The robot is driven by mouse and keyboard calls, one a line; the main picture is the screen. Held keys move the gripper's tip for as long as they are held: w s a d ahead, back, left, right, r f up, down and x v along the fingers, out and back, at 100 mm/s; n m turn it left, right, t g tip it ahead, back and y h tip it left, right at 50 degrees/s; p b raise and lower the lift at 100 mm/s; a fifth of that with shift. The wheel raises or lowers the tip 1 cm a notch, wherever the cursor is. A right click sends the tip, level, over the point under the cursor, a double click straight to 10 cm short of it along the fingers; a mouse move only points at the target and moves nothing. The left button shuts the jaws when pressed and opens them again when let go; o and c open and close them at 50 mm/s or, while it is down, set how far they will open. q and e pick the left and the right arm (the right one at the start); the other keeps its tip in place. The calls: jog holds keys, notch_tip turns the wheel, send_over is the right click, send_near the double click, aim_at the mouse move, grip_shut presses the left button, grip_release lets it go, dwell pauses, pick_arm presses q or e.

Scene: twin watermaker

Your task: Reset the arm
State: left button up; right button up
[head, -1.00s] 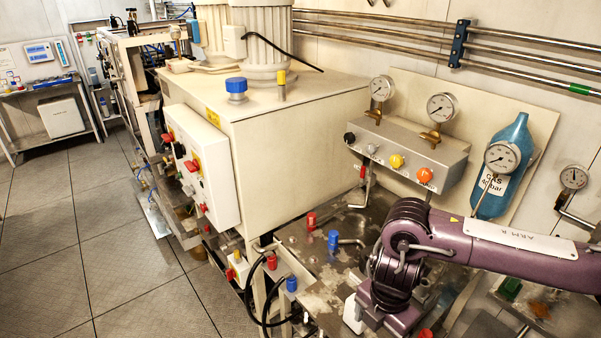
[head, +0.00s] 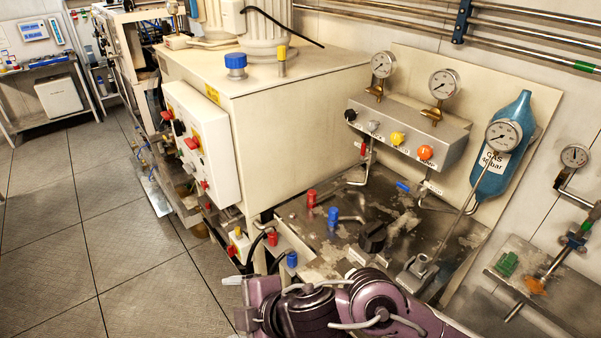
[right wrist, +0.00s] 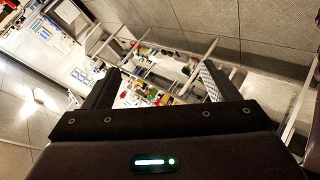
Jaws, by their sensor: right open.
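My right arm (head: 375,308) is purple with black joints and lies folded along the bottom edge of the head view, in front of the stained metal worktop (head: 335,255). Its gripper cannot be made out in the head view. In the right wrist view the right gripper (right wrist: 160,68) is open, with its two black fingers wide apart and nothing between them. Beyond the fingers the wrist view shows shelving with small coloured items, some distance away. My left gripper is in neither view.
A grey valve panel (head: 408,135) with coloured knobs and gauges stands behind the worktop. A blue gas bottle (head: 505,145) is at right. Red (head: 311,199) and blue (head: 333,217) capped fittings stand on the worktop. A large cream cabinet (head: 300,120) fills the middle. Floor at left is clear.

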jog(key=w+d+m+t+h, duration=0.3)
jog(key=d+m+h, duration=0.2)
jog(key=d+m, duration=0.85)
jog(key=s+d+f+m+g+h, duration=0.2)
jog(key=s+d+f+m, duration=0.25)
jog(key=d, duration=0.35)
jog(key=s+d+f+m+g+h, duration=0.25)
jog(key=s+d, duration=0.25)
jog(key=d, duration=0.3)
notch_tip(320, 180, down, 35)
jog(key=s+d+g+b, duration=0.1)
jog(key=s+b, duration=0.2)
jog(key=b, duration=0.1)
pick_arm(q)
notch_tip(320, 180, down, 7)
jog(key=b, duration=0.2)
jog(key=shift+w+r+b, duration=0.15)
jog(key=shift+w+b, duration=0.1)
jog(key=shift+b, duration=0.15)
pick_arm(e)
jog(key=s+d+f, duration=0.1)
jog(key=s+f, duration=0.8)
jog(key=f, duration=0.1)
jog(key=s+d+f+g, duration=0.1)
jog(key=s+d+f, duration=0.1)
jog(key=s+f, duration=0.8)
jog(key=shift+s+d+f, duration=0.2)
jog(key=shift+d+f, duration=0.1)
jog(key=shift+f, duration=0.35)
